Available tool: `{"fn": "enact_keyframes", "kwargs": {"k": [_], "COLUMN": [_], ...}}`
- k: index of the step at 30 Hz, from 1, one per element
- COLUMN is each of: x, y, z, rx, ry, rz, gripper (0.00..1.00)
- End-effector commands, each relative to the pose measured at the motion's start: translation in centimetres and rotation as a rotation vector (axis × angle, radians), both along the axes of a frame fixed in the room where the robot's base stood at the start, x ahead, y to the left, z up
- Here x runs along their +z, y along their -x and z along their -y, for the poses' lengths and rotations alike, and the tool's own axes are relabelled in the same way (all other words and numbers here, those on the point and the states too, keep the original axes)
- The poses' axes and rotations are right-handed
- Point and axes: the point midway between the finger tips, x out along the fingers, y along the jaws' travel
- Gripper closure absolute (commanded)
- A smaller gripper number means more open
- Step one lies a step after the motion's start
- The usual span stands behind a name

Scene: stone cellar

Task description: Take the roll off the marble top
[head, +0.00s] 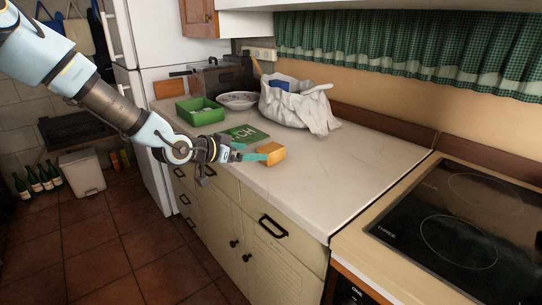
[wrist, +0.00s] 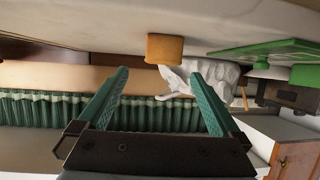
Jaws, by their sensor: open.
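The roll (head: 270,152) is a small golden-brown block near the front edge of the pale marble top (head: 345,165). In the wrist view, which is upside down, the roll (wrist: 164,48) rests on the marble (wrist: 110,20), just past the fingertips and roughly in line with the gap between them. My gripper (head: 251,152) reaches in from the left over the counter's front edge. Its green fingers (wrist: 158,75) are spread and empty. In the head view one fingertip overlaps the roll's left side; I cannot tell whether it touches.
A green board (head: 243,133) with lettering lies behind the gripper. Behind it are a green box (head: 200,112), a bowl (head: 238,100) and a white bag (head: 298,106). A black hob (head: 465,225) is at right. The marble right of the roll is clear.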

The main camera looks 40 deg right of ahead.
Motion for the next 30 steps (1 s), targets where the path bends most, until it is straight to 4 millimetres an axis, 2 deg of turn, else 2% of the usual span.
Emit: {"fn": "enact_keyframes", "kwargs": {"k": [3,11,19,29,30], "x": [-0.5,-1.1,-2.2,-2.7,-2.7], "y": [0.0,-0.2,-0.5,-0.6,-0.6], "z": [1.7,3.5,7.0,7.6,7.6], "rx": [-0.001,0.001,0.0,0.002,0.002], "ry": [-0.002,-0.004,-0.005,-0.006,-0.006], "rz": [-0.002,-0.002,-0.002,0.0,0.0], "gripper": [0.0,0.0,0.0,0.0,0.03]}}
